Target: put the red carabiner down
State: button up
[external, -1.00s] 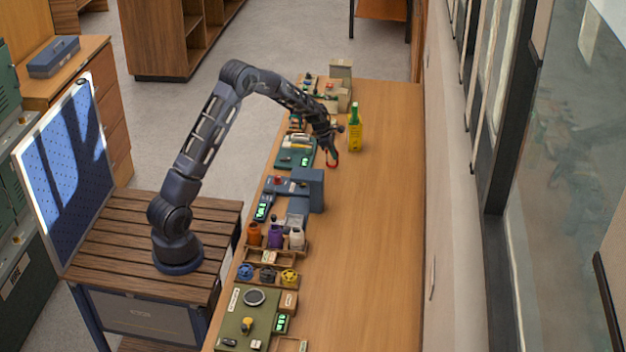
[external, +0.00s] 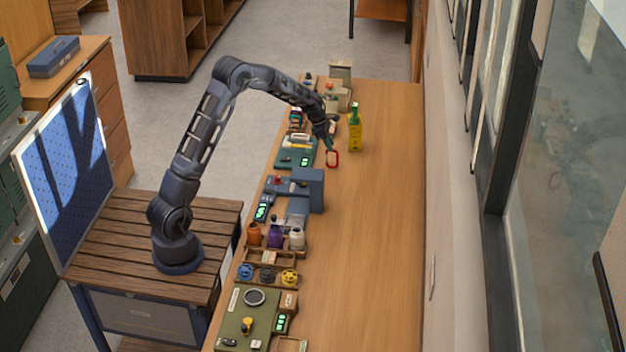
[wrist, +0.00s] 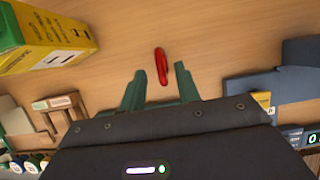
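The red carabiner (external: 332,158) is at the wooden counter, left of the yellow bottle with a green top (external: 355,132). In the wrist view the carabiner (wrist: 160,66) looks like a narrow red loop. My gripper (external: 329,144) is just above it, fingers pointing down. In the wrist view the two green fingers of my gripper (wrist: 161,72) are spread, with a visible gap on each side of the carabiner. The carabiner appears to be on the counter top, but whether it lies flat or stands on edge I cannot tell.
The yellow bottle (wrist: 48,35) is at the upper left of the wrist view. A blue-grey stand (external: 309,190) and a green mat with a scale (external: 294,152) are close on the near left. The counter's right side (external: 375,220) is clear.

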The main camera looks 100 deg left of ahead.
jog(key=v, duration=0.6)
jog(key=shift+r, duration=0.15)
jog(key=shift+s, duration=0.1)
jog(key=w+d+r+m, duration=0.1)
jog(key=d+r+m, duration=0.45)
jog(key=d, duration=0.65)
jog(key=d+r+m, duration=0.5)
jog(key=d+r, duration=0.2)
jog(key=d, duration=0.6)
jog(key=w+d+r+m, duration=0.1)
jog(key=d+r+m, duration=0.5)
jog(key=d, duration=0.6)
jog(key=s+d+m, duration=1.9)
jog(key=s+d, duration=0.5)
jog(key=d, duration=0.1)
jog(key=shift+s+d+f, duration=0.2)
jog(key=shift+d+f, duration=0.05)
jog(key=shift+m, duration=0.25)
